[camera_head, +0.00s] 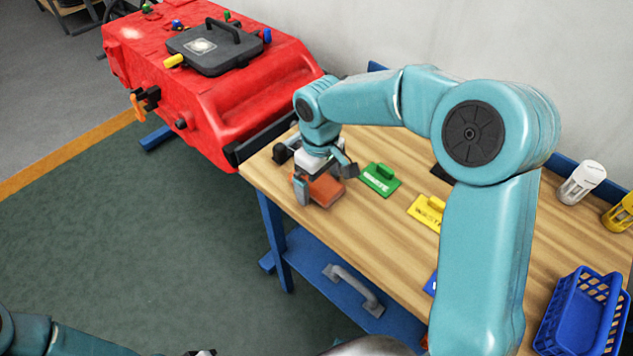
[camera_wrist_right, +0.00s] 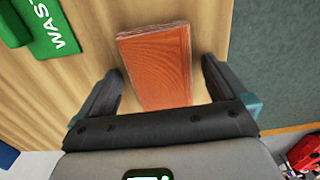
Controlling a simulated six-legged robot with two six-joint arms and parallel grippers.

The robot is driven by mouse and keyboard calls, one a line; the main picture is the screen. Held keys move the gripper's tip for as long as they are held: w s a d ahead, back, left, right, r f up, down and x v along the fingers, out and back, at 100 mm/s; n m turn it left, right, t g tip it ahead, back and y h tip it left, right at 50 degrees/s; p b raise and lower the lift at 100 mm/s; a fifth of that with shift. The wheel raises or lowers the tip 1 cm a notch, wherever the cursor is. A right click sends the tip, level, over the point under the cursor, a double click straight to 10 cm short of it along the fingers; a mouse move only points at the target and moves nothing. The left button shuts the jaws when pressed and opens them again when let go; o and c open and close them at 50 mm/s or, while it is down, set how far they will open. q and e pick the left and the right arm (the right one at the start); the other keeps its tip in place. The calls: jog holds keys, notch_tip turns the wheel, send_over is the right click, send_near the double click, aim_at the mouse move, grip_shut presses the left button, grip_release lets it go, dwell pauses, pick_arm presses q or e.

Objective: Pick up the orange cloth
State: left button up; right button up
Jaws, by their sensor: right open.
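The orange cloth (camera_head: 325,190) is a folded, flat rectangle lying on the wooden table near its left end. In the right wrist view the cloth (camera_wrist_right: 158,66) lies between and beyond the fingertips. My right gripper (camera_head: 322,181) is over the cloth with its fingers spread. It also shows in the right wrist view (camera_wrist_right: 162,85), with one finger to each side of the cloth's near part. I cannot tell whether the fingers touch it. My left gripper (camera_head: 200,353) barely shows at the bottom edge, and its fingers cannot be made out.
A green labelled plate (camera_head: 379,179) and a yellow one (camera_head: 426,212) lie right of the cloth. The red tank (camera_head: 225,90) stands beyond the table's left end. A blue basket (camera_head: 580,315) sits at right. A grey handle (camera_head: 352,288) is on the blue lower shelf.

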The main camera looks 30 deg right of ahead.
aim_at(320, 181)
jog(key=c, duration=1.1)
jog(key=shift+o, duration=0.2)
jog(key=shift+r, duration=0.15)
notch_tip(320, 181, up, 20)
jog(key=p, duration=0.2)
jog(key=shift+p, duration=0.4)
jog(key=shift+o, duration=1)
jog(key=shift+c, duration=0.5)
